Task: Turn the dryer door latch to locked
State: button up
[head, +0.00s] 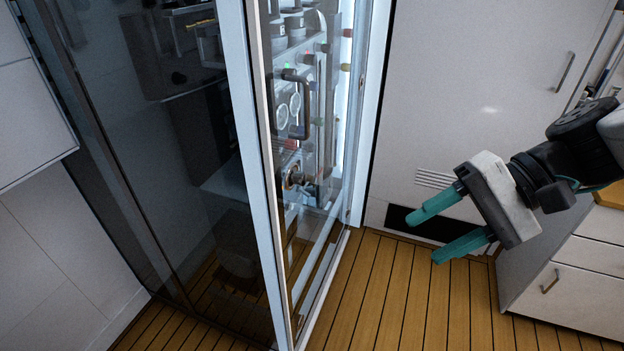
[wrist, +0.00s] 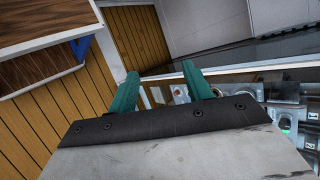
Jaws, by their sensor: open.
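A glass-fronted cabinet with a pale frame (head: 246,140) stands left of centre in the head view, with lit equipment behind its glass. A grey bar handle (head: 307,105) shows at its glass right side. Below it is a round, metallic knob-like part (head: 292,178). I cannot tell which part is the dryer door latch, or its position. My gripper (head: 425,240) is open and empty, with teal fingers pointing left, well to the right of the cabinet. In the wrist view its fingers (wrist: 160,72) are apart with nothing between them; equipment (wrist: 285,122) shows at the right.
A white wall panel (head: 470,90) with a vent (head: 436,180) is behind my arm. A white drawer unit (head: 570,290) stands at the lower right. The wooden floor (head: 400,300) between cabinet and drawers is clear. A wood-topped unit (wrist: 40,28) shows in the wrist view.

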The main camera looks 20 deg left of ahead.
jog(key=w+a+f+m+y, duration=0.3)
jog(key=w+a+y, duration=0.2)
jog(key=w+a, duration=0.4)
jog(key=m+t+y, duration=0.3)
jog(key=m+t, duration=0.4)
send_near(304, 180)
jog(key=a, duration=0.4)
jog(key=w+a, duration=0.1)
jog(key=a, duration=0.4)
jog(key=shift+w+f, duration=0.15)
jog(key=shift+w, duration=0.25)
jog(key=shift+c, duration=0.3)
jog(key=c, duration=0.9)
